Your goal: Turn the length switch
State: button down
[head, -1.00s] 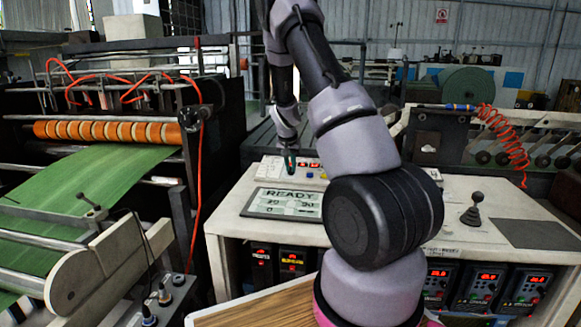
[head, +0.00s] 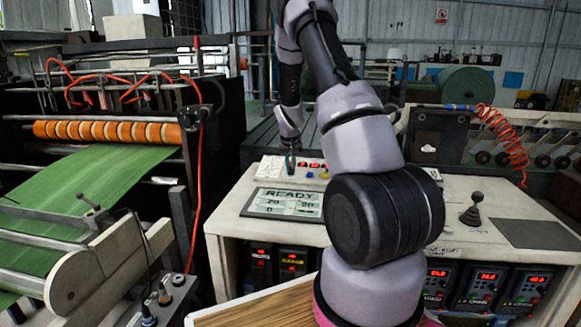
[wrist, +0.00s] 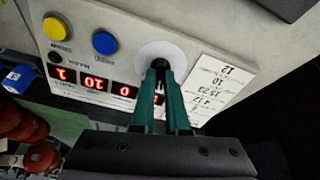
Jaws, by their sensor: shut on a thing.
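The length switch (wrist: 160,64) is a small dark knob on a round white plate (wrist: 178,50) on the control panel (wrist: 130,20). My gripper (wrist: 161,72) has two green fingers, shut on the knob in the wrist view; the fingertips hide much of it. In the head view my gripper (head: 290,160) points down at the left end of the panel (head: 268,166). A handwritten label card (wrist: 215,88) with several numbers lies beside the knob, and red digit displays (wrist: 95,82) are partly hidden behind the fingers.
A yellow button (wrist: 56,28) and a blue button (wrist: 104,42) sit near the knob. A screen reading READY (head: 285,203) lies in front of the panel. A black joystick (head: 472,210) stands on the right of the white cabinet top (head: 425,225).

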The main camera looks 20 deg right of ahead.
jog(key=c, duration=0.9)
grip_release()
jog(key=shift+r, duration=0.2)
jog(key=v, duration=1)
jog(key=shift+s+r, duration=0.15)
jog(key=shift+s, duration=0.05)
grip_shut()
dwell(0.3)
